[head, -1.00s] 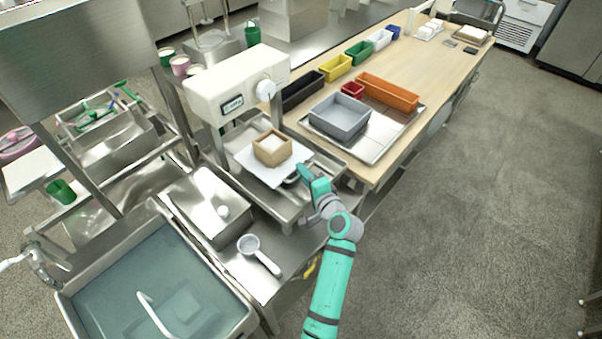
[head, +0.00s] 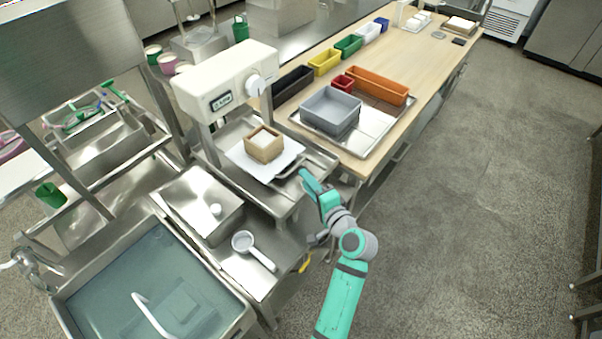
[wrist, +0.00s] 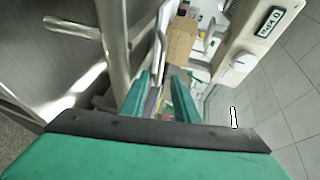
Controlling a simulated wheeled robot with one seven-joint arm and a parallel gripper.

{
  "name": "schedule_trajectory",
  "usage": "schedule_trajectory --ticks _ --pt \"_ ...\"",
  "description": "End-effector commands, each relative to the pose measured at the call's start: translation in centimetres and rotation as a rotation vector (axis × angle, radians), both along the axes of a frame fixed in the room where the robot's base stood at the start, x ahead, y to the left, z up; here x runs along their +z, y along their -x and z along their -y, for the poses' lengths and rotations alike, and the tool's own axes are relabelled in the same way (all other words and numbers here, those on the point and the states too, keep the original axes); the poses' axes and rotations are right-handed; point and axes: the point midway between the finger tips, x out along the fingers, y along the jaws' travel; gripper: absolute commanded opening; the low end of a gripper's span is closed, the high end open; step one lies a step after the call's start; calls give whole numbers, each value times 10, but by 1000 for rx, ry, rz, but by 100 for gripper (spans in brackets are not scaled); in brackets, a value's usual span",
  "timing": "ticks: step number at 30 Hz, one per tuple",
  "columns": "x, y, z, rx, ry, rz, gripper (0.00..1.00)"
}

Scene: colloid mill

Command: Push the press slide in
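The press (head: 222,82) is a white head with a small display and a round knob, standing over a metal bed. Its slide, a pale plate (head: 240,157) with a metal handle (head: 291,172) at its front right, lies out in front of the head. A wooden box mould (head: 263,146) with white filling sits on the plate and also shows in the wrist view (wrist: 181,42). My gripper (head: 304,175) is just right of the handle, apparently apart from it. In the wrist view my gripper's fingers (wrist: 160,80) stand apart with a gap between them; nothing is clearly held.
A grey bin (head: 330,112) and an orange bin (head: 378,86) stand on a metal tray right of the press. A steel box (head: 195,205), a white scoop (head: 252,249) and a water-filled sink (head: 150,280) are at lower left. The floor right of my arm is clear.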

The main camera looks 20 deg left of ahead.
Motion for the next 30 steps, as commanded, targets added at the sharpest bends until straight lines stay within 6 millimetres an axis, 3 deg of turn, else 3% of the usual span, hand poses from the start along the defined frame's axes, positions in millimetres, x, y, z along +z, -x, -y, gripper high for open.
schedule_trajectory --ticks 6,16,20,26,30 --pt "4 16 16 -2 0 0 28" --pt "5 19 17 0 0 0 28" --pt "4 18 18 1 -14 -16 0" --pt "2 10 30 3 -192 -213 0" --pt "1 4 44 6 -388 -451 0"
